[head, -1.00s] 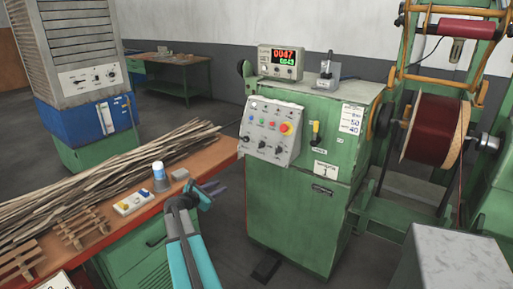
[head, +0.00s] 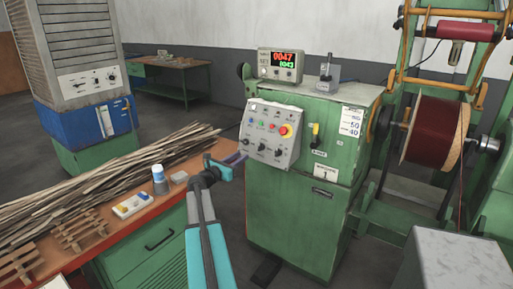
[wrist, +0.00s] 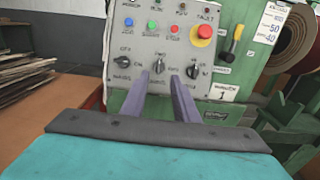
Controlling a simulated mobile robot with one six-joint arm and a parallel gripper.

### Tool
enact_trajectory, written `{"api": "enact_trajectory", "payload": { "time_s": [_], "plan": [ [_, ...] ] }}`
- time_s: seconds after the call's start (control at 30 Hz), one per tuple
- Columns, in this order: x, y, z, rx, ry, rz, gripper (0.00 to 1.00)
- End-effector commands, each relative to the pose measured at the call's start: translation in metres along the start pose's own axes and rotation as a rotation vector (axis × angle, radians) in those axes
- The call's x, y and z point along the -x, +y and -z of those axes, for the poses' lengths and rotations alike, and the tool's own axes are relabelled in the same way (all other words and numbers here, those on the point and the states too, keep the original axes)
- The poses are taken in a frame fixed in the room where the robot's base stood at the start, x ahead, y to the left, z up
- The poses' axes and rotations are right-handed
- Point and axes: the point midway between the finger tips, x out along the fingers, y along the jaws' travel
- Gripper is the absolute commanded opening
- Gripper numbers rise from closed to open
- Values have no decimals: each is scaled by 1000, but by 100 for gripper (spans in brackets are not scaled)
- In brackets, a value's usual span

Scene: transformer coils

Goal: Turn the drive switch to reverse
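The grey control panel (head: 270,128) is on the front of the green winding machine, with three black rotary switches in its bottom row. In the wrist view these are the left switch (wrist: 138,61), the middle switch (wrist: 170,62) and the right switch (wrist: 193,70). Their labels are too small to read surely, so I cannot tell which is the drive switch. My gripper (wrist: 167,75) is open and empty, its two purple fingers pointing at the panel just below the middle switch. In the head view my gripper (head: 238,158) is left of the panel, apparently apart from it.
A red emergency button (wrist: 201,34) is above the right switch. A yellow-handled lever (head: 315,130) stands right of the panel. The workbench (head: 160,212) with wood strips and a bottle (head: 159,180) is at left. A wire spool (head: 432,130) is at right.

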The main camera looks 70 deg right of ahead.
Motion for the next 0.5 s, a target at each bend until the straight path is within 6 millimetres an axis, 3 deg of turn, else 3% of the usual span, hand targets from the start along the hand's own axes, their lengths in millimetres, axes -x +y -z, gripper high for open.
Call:
{"api": "enact_trajectory", "payload": {
  "time_s": [0.5],
  "plan": [
    [-58,1,-1,0,0,1,27]
  ]
}}
